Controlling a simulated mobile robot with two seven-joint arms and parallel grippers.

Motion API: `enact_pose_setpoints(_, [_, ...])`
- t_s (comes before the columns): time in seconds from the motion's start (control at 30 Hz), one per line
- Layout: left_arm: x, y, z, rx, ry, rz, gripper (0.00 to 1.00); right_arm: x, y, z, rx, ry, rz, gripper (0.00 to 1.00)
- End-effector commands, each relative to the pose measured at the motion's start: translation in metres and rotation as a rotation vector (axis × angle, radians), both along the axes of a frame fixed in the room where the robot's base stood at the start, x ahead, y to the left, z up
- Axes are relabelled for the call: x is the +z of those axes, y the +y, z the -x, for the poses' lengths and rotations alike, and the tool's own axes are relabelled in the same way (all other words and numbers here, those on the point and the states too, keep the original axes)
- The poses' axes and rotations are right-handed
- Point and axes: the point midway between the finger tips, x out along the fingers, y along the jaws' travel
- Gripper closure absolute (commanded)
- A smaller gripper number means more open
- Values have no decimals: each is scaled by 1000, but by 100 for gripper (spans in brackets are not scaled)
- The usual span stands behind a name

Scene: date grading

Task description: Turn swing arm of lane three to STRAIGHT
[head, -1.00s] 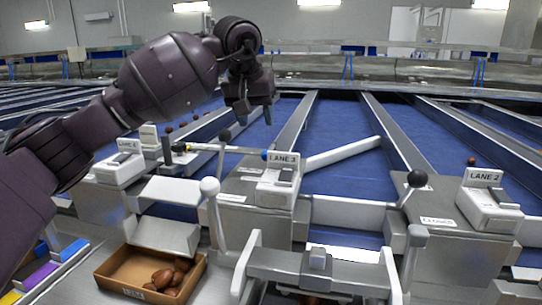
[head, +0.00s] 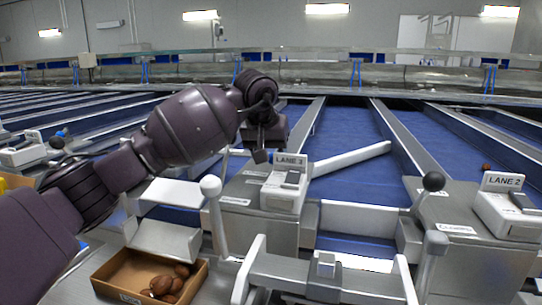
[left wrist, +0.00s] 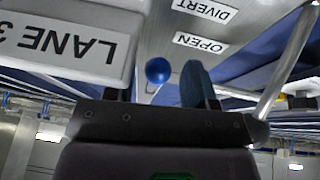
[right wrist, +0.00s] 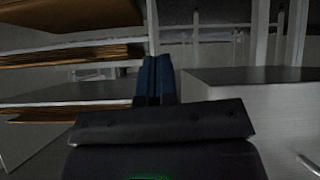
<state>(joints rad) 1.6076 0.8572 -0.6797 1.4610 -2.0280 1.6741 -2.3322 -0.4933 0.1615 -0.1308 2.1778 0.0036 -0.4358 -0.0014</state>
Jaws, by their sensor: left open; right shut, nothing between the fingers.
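The lane three control box (head: 284,192), marked LANE 3, stands at the lane's front end. The white swing arm (head: 350,158) beyond it slants across the blue belt. In the left wrist view a blue ball knob (left wrist: 158,71) sits near the DIVERT and OPEN labels, beside the LANE 3 sign (left wrist: 62,42). My left gripper (head: 262,156) is low behind the left side of the box; in its wrist view the open fingers (left wrist: 158,88) straddle the knob's line, and contact cannot be told. My right gripper (right wrist: 153,78) is shut and empty, away from the lanes.
A black-knobbed lever (head: 433,181) and the lane two box (head: 508,210) stand to the right. Shelves with trays (right wrist: 70,55) face my right gripper.

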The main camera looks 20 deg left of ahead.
Motion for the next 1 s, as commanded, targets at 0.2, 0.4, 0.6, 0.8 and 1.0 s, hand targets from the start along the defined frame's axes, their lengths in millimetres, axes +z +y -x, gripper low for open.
enact_pose_setpoints(0.2, [1,0,0,0,-1,0,50,1,0,1,-1,1,1,100])
enact_pose_setpoints(0.4, [1,0,0,0,-1,0,80,0,-1,4,-2,7,2,100])
enact_pose_setpoints(0.6, [1,0,0,0,0,0,100,-2,-1,7,-3,13,2,100])
enact_pose_setpoints(0.8, [3,-3,1,23,-2,1,100,1,-2,6,-4,8,2,100])
enact_pose_setpoints(1.0, [7,-14,0,141,-5,-1,100,14,-1,-1,-3,-20,1,100])
